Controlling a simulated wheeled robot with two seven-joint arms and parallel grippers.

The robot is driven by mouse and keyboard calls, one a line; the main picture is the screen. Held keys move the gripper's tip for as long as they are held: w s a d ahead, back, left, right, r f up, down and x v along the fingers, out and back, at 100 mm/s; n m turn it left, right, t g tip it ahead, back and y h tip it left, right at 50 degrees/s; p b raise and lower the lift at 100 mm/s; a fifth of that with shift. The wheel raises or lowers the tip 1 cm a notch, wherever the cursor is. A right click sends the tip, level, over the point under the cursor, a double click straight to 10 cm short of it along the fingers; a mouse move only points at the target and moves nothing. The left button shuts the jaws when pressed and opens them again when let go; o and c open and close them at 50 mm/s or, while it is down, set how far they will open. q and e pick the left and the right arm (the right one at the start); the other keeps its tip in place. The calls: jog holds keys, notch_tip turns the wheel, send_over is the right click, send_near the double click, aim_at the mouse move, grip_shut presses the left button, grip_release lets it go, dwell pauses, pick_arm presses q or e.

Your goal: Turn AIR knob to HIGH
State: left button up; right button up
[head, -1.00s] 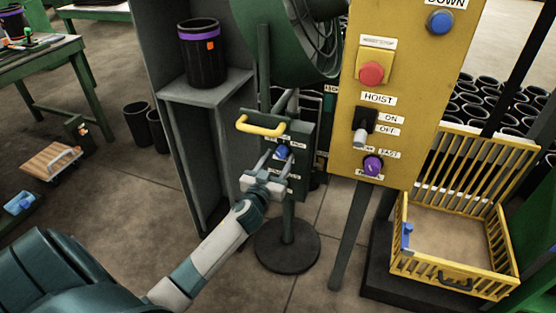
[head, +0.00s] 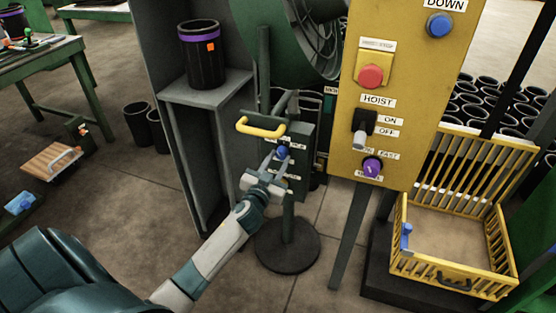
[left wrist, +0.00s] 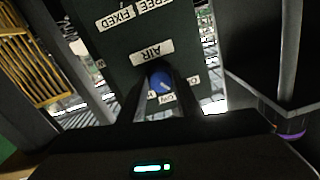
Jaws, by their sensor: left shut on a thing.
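The blue AIR knob (head: 283,152) is on the front of a dark green box (head: 297,135) on a stand. In the left wrist view, the knob (left wrist: 160,82) sits between my two fingers, under the AIR label (left wrist: 152,53). Its white mark shows on its face. Small labels beside and below it are partly hidden by the fingers; one seems to read LOW. My left gripper (head: 280,158) is shut on the knob. My right gripper is not in view.
A yellow handle (head: 260,128) sticks out just above the knob. A yellow hoist panel (head: 400,100) with a purple knob (head: 372,167) stands to the right. A yellow crate (head: 450,283) is at lower right. A shelf with a black sleeve (head: 202,60) is at left.

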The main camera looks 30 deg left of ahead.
pick_arm(q)
jog(key=shift+m, duration=0.5)
jog(key=m+p, duration=0.1)
jog(key=m, duration=0.5)
jog(key=shift+p, duration=0.4)
jog(key=m+p, duration=0.1)
jog(key=m, duration=0.4)
jog(key=shift+r+m, duration=0.1)
jog(key=shift+m, duration=0.2)
jog(key=m, duration=0.2)
jog(key=shift+m, duration=0.6)
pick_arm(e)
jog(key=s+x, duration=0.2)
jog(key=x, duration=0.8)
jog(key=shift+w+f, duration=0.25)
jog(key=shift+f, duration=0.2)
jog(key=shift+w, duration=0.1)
pick_arm(q)
jog(key=o, duration=1.1)
jog(key=shift+c, duration=0.2)
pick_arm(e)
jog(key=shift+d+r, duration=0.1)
